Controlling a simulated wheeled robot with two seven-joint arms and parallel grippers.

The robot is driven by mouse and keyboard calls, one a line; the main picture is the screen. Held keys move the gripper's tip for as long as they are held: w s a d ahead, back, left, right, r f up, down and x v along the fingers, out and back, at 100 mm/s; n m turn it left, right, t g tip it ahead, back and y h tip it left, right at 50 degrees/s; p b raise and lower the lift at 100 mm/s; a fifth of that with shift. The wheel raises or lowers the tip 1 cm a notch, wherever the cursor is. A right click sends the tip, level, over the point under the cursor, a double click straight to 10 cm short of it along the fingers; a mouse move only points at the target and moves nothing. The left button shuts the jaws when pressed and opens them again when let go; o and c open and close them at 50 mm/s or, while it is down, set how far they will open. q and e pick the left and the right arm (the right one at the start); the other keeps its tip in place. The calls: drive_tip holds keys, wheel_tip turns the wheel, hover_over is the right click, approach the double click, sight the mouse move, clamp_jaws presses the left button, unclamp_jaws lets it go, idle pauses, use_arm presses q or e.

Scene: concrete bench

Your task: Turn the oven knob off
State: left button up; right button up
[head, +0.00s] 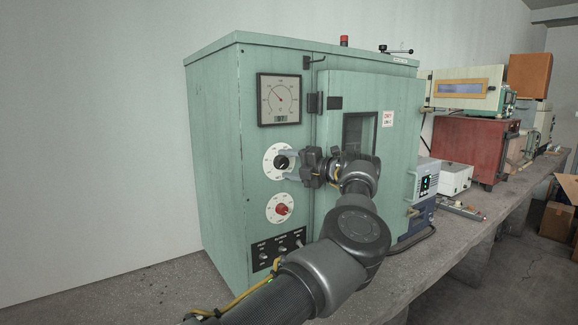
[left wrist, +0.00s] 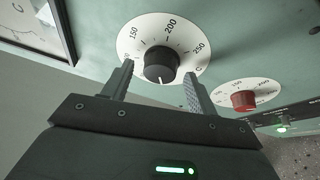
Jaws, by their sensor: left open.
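The oven (head: 219,143) is a large pale green cabinet on the bench. On its front are a black knob (head: 281,162) on a white dial and a red knob (head: 282,209) on a second white dial below it. My left gripper (head: 285,164) is open at the black knob. In the left wrist view the black knob (left wrist: 161,64) sits between and just beyond my two fingertips (left wrist: 158,80); I cannot tell whether they touch it. The red knob (left wrist: 243,100) is to the right there. My right gripper is not in view.
The oven door (head: 400,150) is shut. Other instruments and a red-brown box (head: 468,147) stand to the right along the bench.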

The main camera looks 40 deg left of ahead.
use_arm(q)
drive_tip(key=w+d+b, duration=0.1)
drive_tip(key=d+b, duration=0.1)
drive_tip(key=d, duration=0.8)
drive_tip(key=shift+d+r, duration=0.15)
drive_tip(key=shift+d, duration=0.25)
